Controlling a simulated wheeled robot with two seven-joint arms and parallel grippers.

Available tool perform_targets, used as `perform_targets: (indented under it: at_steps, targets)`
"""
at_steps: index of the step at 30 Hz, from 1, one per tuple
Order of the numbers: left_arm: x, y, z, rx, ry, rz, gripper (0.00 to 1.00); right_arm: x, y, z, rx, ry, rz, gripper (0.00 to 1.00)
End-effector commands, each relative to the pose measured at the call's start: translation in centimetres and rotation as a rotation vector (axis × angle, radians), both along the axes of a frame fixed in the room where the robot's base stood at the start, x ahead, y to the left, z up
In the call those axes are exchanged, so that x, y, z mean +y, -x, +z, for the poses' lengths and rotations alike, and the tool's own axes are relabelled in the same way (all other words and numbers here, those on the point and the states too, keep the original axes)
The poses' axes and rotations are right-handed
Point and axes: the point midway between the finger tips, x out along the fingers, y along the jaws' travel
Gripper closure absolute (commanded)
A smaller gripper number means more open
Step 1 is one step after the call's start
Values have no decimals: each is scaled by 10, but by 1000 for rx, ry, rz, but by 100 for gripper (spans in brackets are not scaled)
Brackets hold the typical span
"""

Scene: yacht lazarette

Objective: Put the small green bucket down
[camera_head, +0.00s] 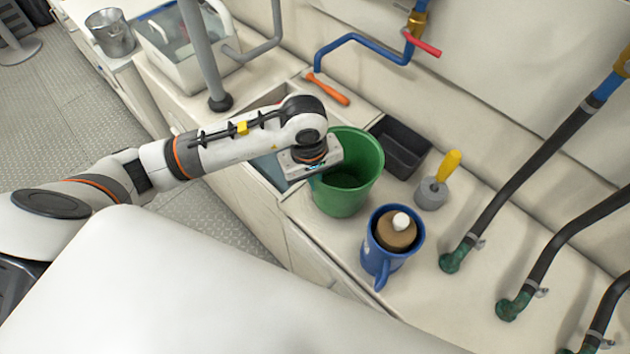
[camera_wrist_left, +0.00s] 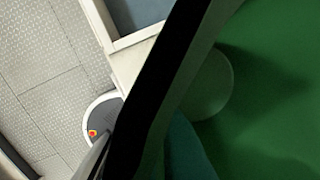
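The small green bucket (camera_head: 352,196) is upright at the counter's front part, beside the sink opening; whether its base touches the counter cannot be made out. My left gripper (camera_head: 316,174) is at the bucket's left rim and appears shut on its wall. In the left wrist view the green inside of the bucket (camera_wrist_left: 270,95) fills the right side, and its wall runs diagonally close to the camera. The fingertips are mostly hidden. My right gripper is in neither view.
A blue jug (camera_head: 391,248) with a brown and white thing in it stands just right of the bucket. Hoses rise at right. The front right counter (camera_head: 440,305) is clear.

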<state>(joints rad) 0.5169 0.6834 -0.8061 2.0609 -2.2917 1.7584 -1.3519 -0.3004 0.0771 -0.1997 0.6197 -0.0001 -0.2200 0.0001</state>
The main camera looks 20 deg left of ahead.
Motion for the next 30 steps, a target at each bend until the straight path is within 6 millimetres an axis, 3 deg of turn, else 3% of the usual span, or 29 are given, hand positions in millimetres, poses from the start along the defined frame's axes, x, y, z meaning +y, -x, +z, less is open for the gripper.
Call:
perform_targets:
  at_steps: [4,15,19,30]
  targets:
    - [0,0,-18,1,1,0,100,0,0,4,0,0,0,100]
    - [0,0,-23,-1,0,-1,100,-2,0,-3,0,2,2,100]
    - [0,0,-21,0,0,-1,76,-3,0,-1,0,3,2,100]
    - [0,0,-17,1,1,-1,75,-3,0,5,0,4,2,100]
